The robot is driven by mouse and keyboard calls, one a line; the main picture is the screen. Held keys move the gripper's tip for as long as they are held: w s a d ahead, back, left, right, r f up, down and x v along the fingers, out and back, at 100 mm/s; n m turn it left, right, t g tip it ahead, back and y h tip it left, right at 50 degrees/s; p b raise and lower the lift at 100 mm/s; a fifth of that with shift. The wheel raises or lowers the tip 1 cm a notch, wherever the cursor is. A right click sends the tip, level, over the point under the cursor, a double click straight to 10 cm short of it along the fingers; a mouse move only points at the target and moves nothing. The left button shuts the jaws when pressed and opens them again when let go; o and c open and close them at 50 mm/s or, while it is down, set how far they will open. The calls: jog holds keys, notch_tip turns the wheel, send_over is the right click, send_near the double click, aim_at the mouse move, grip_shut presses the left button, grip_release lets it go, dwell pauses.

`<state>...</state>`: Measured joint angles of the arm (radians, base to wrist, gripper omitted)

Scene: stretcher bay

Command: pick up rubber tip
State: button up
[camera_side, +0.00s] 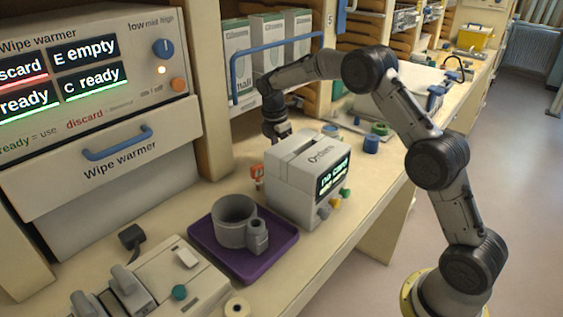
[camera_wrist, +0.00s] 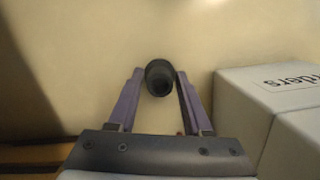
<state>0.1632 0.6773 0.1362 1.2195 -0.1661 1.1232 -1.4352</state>
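The rubber tip (camera_wrist: 159,78) is a dark, round, hollow piece on the pale bench, seen from above in the wrist view. My gripper (camera_wrist: 160,73) points down over it, with one purple finger on each side of the tip. The fingers look apart, with a thin gap on each side; I cannot tell how far above the bench they are. In the side view my gripper (camera_side: 278,134) is low behind the Orders box, which hides the fingertips and the rubber tip.
The Orders box (camera_side: 299,187) stands close to my gripper, at right in the wrist view (camera_wrist: 270,95). A purple tray (camera_side: 270,255) holds a grey cup (camera_side: 235,222). A blue rail (camera_side: 234,80) and white cartons (camera_side: 268,38) are behind. A blue cylinder (camera_side: 371,145) stands farther right.

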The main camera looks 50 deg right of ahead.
grip_shut()
